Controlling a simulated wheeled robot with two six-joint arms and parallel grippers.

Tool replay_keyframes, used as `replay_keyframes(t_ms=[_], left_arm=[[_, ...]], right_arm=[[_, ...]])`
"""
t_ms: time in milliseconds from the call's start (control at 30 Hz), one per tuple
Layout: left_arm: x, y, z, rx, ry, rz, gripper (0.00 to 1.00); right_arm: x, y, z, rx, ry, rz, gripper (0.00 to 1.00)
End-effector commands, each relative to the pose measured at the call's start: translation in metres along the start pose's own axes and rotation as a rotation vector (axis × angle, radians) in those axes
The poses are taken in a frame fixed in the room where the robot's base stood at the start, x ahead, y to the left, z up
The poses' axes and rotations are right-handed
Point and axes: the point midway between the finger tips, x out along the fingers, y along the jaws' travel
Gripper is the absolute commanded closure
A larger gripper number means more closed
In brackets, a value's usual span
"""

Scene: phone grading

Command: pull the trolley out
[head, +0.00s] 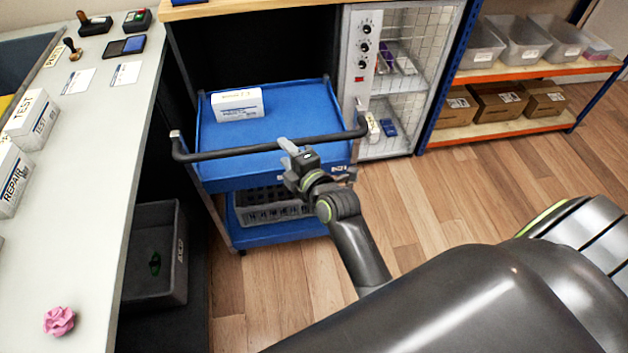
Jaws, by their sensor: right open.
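The trolley (215,160) is blue with two shelves and a dark push handle (225,152) across its near side. It stands partly under a wooden worktop, between the grey counter and a tall cabinet. A white box (237,104) lies on its top shelf and a grey crate (272,208) on its lower shelf. My right gripper (290,150) is open at the handle, right of its middle, with its fingers overlapping the bar in the picture. I cannot tell whether they touch it. My left gripper is out of view.
The counter (100,180) on the left holds boxes, stamps and a pink crumpled item (59,320). A grey bin (155,255) stands below it. The cabinet (385,80) and a shelf rack (505,130) stand right of the trolley. Wooden floor (430,200) in front is clear.

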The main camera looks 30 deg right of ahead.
Motion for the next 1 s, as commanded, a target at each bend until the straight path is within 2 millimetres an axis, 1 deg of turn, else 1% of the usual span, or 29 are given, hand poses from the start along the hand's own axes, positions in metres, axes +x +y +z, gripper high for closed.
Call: replay_keyframes(t_ms=[33,300,500,600,700,1000], left_arm=[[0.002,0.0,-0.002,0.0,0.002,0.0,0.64],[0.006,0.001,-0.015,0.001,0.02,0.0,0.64],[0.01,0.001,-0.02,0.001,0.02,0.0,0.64],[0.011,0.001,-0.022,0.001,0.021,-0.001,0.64],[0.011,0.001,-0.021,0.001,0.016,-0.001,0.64],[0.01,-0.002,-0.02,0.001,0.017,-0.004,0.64]], right_arm=[[-0.011,-0.001,0.0,0.003,-0.002,0.0,0.59],[-0.066,-0.002,0.0,0.002,-0.002,-0.001,0.59],[-0.1,-0.002,0.0,0.002,-0.002,-0.001,0.59],[-0.111,-0.002,0.0,0.001,-0.001,-0.001,0.59],[-0.118,-0.001,0.0,0.001,0.0,-0.002,0.59],[-0.121,0.0,0.0,0.0,0.001,0.0,0.59]])
